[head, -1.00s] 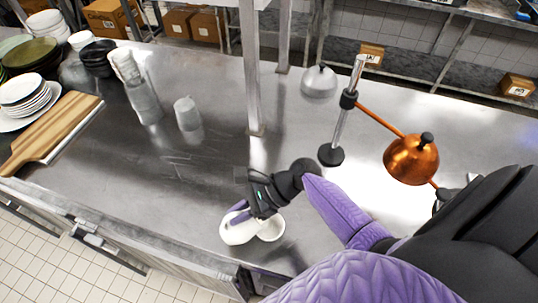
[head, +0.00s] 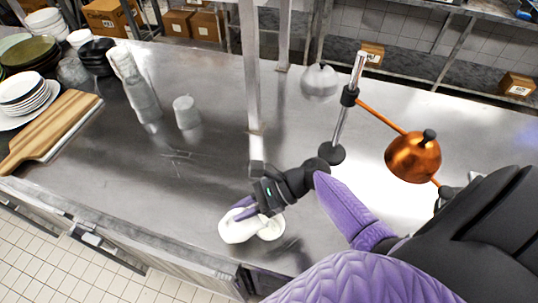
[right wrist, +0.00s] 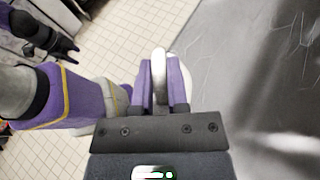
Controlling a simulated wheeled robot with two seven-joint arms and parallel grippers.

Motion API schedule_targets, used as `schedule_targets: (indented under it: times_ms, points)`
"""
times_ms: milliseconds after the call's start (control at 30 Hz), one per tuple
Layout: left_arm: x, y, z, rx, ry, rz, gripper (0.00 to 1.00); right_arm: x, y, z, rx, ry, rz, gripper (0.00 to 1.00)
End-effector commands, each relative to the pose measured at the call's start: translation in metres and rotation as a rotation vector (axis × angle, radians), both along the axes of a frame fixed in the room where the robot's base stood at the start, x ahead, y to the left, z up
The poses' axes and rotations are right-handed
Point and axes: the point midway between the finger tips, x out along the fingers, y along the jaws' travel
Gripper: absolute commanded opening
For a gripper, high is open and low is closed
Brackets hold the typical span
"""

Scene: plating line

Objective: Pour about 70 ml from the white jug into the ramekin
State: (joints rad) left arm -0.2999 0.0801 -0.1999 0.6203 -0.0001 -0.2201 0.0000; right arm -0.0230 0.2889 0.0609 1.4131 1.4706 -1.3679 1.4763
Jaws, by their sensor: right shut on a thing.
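The white jug (head: 236,227) is at the front edge of the steel counter, in the grip of my right gripper (head: 245,211). The gripper's purple fingers are shut on the jug's handle (right wrist: 159,64), as the right wrist view shows. The jug looks tilted toward the white ramekin (head: 273,230), which is just to its right and partly hidden by the gripper and jug. I cannot see any stream or the level inside. A dark part that may be my left gripper (right wrist: 62,45) shows at the upper left of the right wrist view; its jaws are unclear.
A copper heat lamp (head: 412,158) stands on the right, with a metal post (head: 254,75) behind the jug. A white cup (head: 186,112), stacked cups (head: 125,64), a wooden board (head: 50,125) and plates (head: 24,90) are left. The middle-left counter is clear.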

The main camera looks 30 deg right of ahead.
Motion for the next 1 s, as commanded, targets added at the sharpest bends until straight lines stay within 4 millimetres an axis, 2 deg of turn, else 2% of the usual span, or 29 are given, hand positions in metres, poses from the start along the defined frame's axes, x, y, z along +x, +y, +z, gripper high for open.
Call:
schedule_targets:
  times_ms: [1000]
  points:
    - [-0.001,0.000,-0.012,0.001,0.002,-0.001,0.59,-0.001,-0.007,-0.004,0.081,-0.021,0.000,0.00]
